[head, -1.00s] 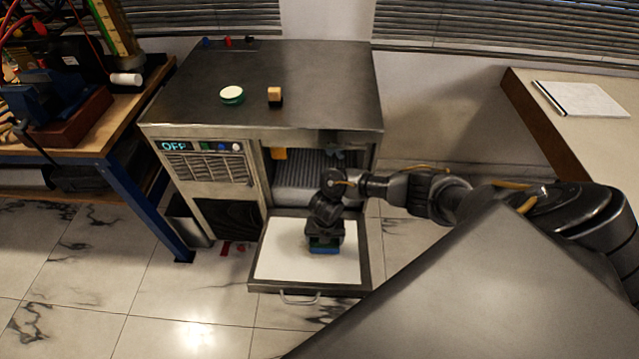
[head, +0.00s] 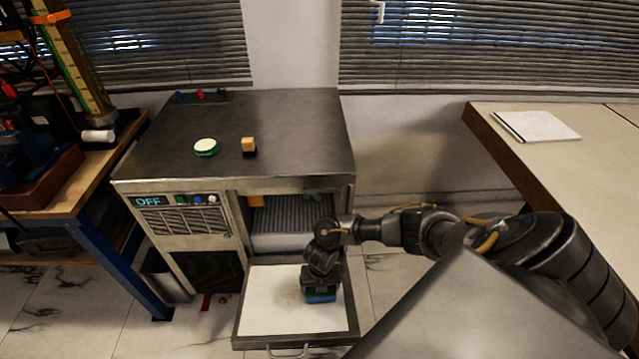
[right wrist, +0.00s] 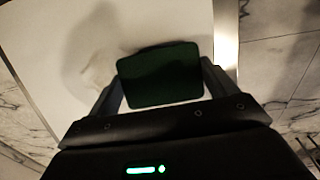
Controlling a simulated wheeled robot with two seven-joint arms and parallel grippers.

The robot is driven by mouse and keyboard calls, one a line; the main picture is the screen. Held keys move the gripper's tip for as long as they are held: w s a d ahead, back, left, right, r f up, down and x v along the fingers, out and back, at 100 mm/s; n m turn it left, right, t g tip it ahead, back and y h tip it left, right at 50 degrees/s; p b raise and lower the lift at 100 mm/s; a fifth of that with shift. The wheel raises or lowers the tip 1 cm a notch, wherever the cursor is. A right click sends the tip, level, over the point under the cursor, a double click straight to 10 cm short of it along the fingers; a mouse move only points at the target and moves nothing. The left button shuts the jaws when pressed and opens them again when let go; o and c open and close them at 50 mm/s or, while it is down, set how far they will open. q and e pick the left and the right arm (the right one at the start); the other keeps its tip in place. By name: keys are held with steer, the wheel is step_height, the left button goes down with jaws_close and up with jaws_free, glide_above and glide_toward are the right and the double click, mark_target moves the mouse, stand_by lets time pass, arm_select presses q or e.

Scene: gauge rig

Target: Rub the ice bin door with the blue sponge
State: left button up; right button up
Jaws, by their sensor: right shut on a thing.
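The ice bin door (head: 270,314) is folded down open at the front of the steel ice machine, its white inner face up. My right gripper (head: 320,284) is over the right part of the door and is shut on the blue sponge (head: 320,297). In the right wrist view the sponge's dark green side (right wrist: 160,76) sits between the two fingers, over the white door panel (right wrist: 60,50). The sponge appears to be at the panel; its contact face is hidden. A faint smudge shows on the panel left of the sponge. My left gripper is out of view.
The ice machine (head: 240,130) reads OFF and carries a green-rimmed round item (head: 206,147) and a wooden-topped block (head: 249,147). A workbench (head: 75,215) stands at left, a table with a notepad (head: 538,125) at right.

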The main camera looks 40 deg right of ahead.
mark_target(308, 289)
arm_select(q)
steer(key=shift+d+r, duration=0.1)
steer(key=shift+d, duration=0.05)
arm_select(e)
steer(key=shift+s+a, duration=0.1)
steer(key=shift+a, duration=0.05)
steer(key=shift+w+a+b, duration=0.15)
steer(key=shift+w+a, duration=0.45)
steer(key=shift+a, duration=0.2)
steer(key=shift+w+a+b, duration=0.15)
steer(key=shift+w+a, duration=0.45)
steer(key=shift+a, duration=0.15)
steer(key=shift+w+a+f+b, duration=0.1)
steer(key=shift+w+a+b, duration=0.15)
steer(key=shift+w+a, duration=0.45)
steer(key=shift+w+a+f+b, duration=0.1)
steer(key=shift+w+a+b, duration=0.2)
steer(key=shift+a, duration=0.55)
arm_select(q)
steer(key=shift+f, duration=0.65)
arm_select(e)
steer(key=shift+w, duration=0.1)
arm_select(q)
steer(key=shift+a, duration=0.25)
arm_select(e)
steer(key=shift+a, duration=0.1)
